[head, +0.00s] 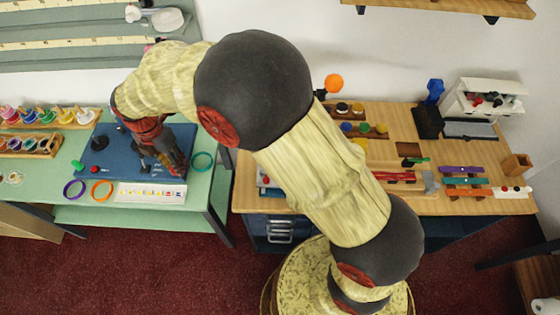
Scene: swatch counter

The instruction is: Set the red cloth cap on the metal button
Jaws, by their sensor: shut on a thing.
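My gripper (178,169) is low over the right part of the blue work mat (125,182) on the green table at the left. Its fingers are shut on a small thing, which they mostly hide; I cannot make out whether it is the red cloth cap. A small red piece (95,169) lies on the left part of the mat, apart from the gripper; it is too small to name surely.
Purple (75,188), orange (102,190) and teal (202,161) rings lie around the mat. A white strip with coloured swatches (150,193) is in front of the gripper. Racks of coloured spools (45,117) stand at the far left. The wooden table (460,204) at right holds tools.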

